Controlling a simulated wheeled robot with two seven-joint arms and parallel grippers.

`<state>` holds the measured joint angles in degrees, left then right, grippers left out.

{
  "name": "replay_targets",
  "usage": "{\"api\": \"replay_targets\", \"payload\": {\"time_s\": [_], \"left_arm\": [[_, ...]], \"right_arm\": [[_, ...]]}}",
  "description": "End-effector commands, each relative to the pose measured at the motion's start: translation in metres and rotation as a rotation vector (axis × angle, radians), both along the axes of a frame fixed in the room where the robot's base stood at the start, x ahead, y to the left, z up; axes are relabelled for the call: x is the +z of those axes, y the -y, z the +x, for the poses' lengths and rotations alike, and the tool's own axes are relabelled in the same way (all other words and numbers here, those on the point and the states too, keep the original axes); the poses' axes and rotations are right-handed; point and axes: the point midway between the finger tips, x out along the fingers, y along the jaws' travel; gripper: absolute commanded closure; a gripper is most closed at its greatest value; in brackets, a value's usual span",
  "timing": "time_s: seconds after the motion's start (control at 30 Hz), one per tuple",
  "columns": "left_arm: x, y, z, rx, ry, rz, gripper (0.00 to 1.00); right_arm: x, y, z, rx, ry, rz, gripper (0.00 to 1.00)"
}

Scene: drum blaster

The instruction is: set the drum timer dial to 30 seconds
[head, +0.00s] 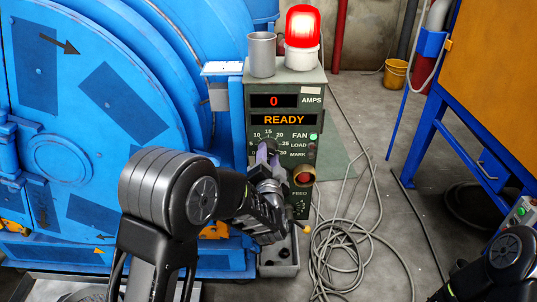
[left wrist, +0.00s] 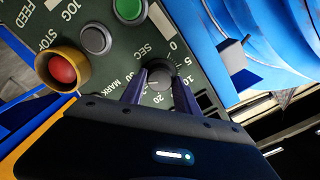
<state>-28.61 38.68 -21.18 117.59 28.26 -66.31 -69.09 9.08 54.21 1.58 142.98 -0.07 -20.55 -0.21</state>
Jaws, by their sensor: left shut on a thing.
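The timer dial is a dark round knob (left wrist: 158,76) on the green control panel (left wrist: 108,62), with a printed scale around it and "SEC" beside it. My left gripper (left wrist: 158,88) is shut on the knob, one purple-grey finger on each side. The gripper hides most of the knob there. A small pale mark shows on the knob, but I cannot tell exactly which number it points to. My right gripper is not in view; only my right arm shows at lower right.
A red button (head: 304,178) sits right of the gripper. A red beacon (head: 303,26) and metal cup (head: 262,54) stand on top. The blue drum (head: 90,60) is left.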

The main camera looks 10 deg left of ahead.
Motion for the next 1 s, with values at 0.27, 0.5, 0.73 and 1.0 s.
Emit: {"api": "replay_targets", "payload": {"time_s": [0.27,0.5,0.73,1.0], "left_arm": [[-0.002,0.000,-0.001,0.000,-0.006,0.003,1.00],[-0.002,0.000,0.000,0.000,-0.004,0.002,0.47],[-0.001,0.000,0.000,0.000,-0.002,0.001,0.42],[-0.001,0.004,-0.011,-0.002,-0.002,0.000,0.42]], "right_arm": [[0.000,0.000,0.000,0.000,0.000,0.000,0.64],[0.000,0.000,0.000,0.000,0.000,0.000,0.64],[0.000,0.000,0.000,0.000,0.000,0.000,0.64],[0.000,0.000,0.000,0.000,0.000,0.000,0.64]]}}
